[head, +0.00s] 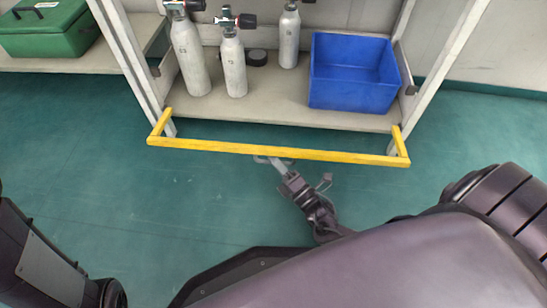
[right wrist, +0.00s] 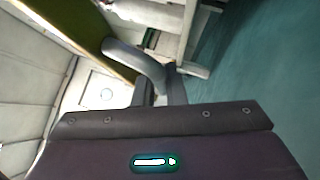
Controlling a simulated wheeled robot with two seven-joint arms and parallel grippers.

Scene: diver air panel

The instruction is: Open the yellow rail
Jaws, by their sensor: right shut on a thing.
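The yellow rail (head: 275,151) is a long bar with a short arm at each end, joined to the front posts of the rack. In the head view it stands out in front of the bottom shelf. My right gripper (head: 272,161) is at the bar near its middle, from the near side, and is shut on it. In the right wrist view the rail (right wrist: 75,30) shows olive with a yellow edge at upper left, beside the grey curved finger of my gripper (right wrist: 140,62). The exact contact is partly hidden. My left gripper is out of view.
A green case (head: 45,35) sits on a bench at left. The green floor (head: 90,170) around the rail is clear.

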